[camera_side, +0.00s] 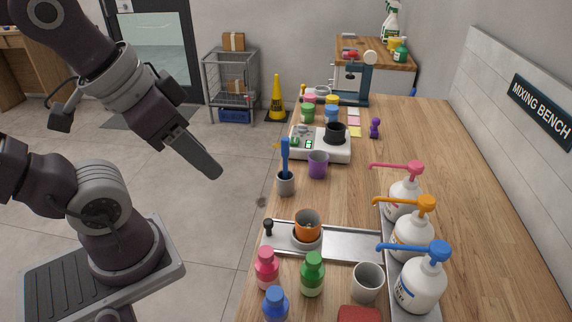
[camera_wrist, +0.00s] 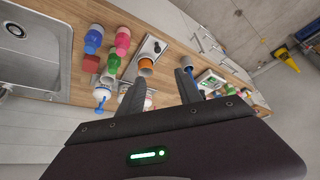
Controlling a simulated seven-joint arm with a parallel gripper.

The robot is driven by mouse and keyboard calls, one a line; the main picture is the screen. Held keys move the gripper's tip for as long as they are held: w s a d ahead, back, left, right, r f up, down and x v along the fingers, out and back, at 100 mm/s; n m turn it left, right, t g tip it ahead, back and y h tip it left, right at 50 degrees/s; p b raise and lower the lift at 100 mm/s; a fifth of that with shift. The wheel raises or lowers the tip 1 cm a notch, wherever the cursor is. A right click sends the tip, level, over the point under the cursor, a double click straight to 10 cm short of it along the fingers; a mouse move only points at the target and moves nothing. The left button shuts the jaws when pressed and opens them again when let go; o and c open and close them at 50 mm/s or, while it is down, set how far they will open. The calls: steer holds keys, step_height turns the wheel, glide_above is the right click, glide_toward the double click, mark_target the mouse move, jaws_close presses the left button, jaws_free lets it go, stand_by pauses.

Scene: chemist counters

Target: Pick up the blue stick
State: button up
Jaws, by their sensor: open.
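The blue stick (camera_side: 285,158) stands upright in a small grey cup (camera_side: 285,184) near the left edge of the wooden bench in the side view. My gripper (camera_side: 214,170) hangs in the air to the left of the stick, off the bench edge, and touches nothing. In the wrist view my gripper (camera_wrist: 157,80) has its two dark fingers apart with nothing held between them. The grey cup (camera_wrist: 186,61) shows just beyond one fingertip there.
A purple cup (camera_side: 318,164) stands right of the grey cup. A white scale (camera_side: 312,153) is behind. Pump bottles (camera_side: 413,236) line the right. A sink (camera_wrist: 25,40) shows in the wrist view.

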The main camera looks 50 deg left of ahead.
steer(key=shift+w, duration=0.1)
stand_by(0.3)
steer(key=m+g, duration=0.6)
steer(key=m, duration=0.3)
glide_above(285, 138)
steer(key=f, duration=0.4)
steer(key=shift+w+a, duration=0.15)
steer(key=shift+a, duration=0.15)
steer(key=f, duration=0.7)
steer(key=shift+d+f, duration=0.15)
steer(key=shift+d, duration=0.15)
jaws_close()
